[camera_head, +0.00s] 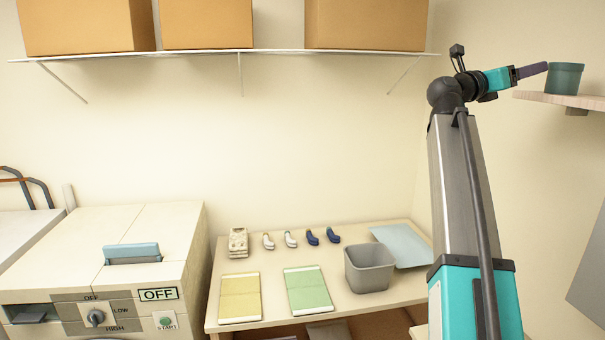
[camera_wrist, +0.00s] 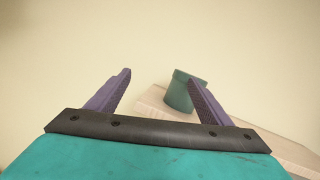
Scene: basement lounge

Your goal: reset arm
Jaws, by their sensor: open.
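My arm rises on the right of the head view, and my gripper (camera_head: 532,71) is at its upper end, pointing right. In the wrist view my gripper (camera_wrist: 164,92) shows two purple fingers spread apart with nothing held between them. A green cylindrical pot (camera_head: 564,78) stands upright on a small wooden wall shelf (camera_head: 590,102). In the wrist view the pot (camera_wrist: 181,92) is beyond the fingers, close to the right finger, which hides part of it. I cannot tell whether the finger touches the pot.
A table (camera_head: 345,314) holds a grey bin (camera_head: 370,270), a yellow folded cloth (camera_head: 240,298), a green one (camera_head: 307,291), a blue sheet (camera_head: 402,246) and several small items. A washing machine (camera_head: 180,235) stands left. Cardboard boxes (camera_head: 365,25) sit on a high shelf (camera_head: 275,51).

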